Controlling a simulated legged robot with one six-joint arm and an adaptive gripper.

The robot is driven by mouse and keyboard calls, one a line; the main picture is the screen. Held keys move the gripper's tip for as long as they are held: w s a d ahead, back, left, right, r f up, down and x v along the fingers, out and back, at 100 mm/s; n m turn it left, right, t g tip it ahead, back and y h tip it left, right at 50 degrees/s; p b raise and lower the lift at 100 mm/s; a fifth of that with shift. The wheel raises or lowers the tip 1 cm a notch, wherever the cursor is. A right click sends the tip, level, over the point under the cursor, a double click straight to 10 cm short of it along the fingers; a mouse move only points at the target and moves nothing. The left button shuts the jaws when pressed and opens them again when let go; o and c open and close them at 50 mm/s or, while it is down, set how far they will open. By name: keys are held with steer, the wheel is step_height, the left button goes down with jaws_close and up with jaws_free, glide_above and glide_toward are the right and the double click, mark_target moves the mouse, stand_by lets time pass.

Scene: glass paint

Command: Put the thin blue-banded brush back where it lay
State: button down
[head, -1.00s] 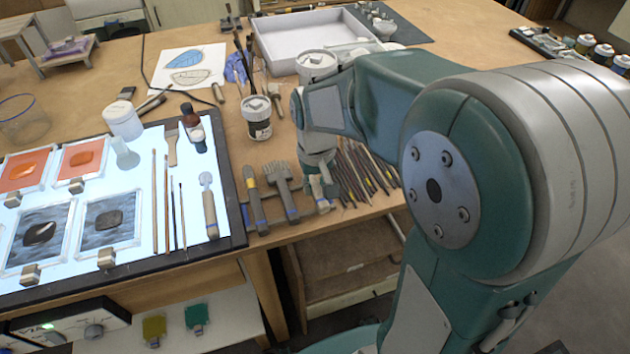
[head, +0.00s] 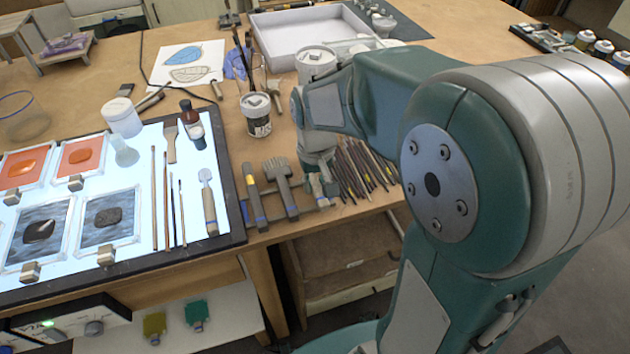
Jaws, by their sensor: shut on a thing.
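My gripper (head: 322,187) is low over the front edge of the wooden table, between the wide flat brush and a row of dark tools. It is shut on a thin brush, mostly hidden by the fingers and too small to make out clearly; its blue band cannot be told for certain. A flat brush with a blue band (head: 255,197) and a wider one with a blue band (head: 280,183) lie side by side to the left of the gripper. Several dark slim tools (head: 365,170) lie just right of the gripper.
A lit panel (head: 205,228) with thin brushes (head: 172,208), a pale-handled tool (head: 209,202) and framed glass pieces fills the left. A labelled jar (head: 256,115) stands behind the flat brushes. A white tray (head: 285,62) is at the back. Bare wood shows between the panel and tray.

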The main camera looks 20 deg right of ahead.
steer(key=shift+f, duration=0.35)
stand_by(0.4)
steer(key=shift+c, duration=2.1)
jaws_free()
steer(key=shift+r, duration=0.1)
step_height(320, 180, up, 12)
steer(key=shift+s, duration=0.1)
steer(key=s+t, duration=0.5)
steer(key=s, duration=0.8)
steer(key=shift+s+t, duration=0.3)
steer(key=shift+s, duration=0.1)
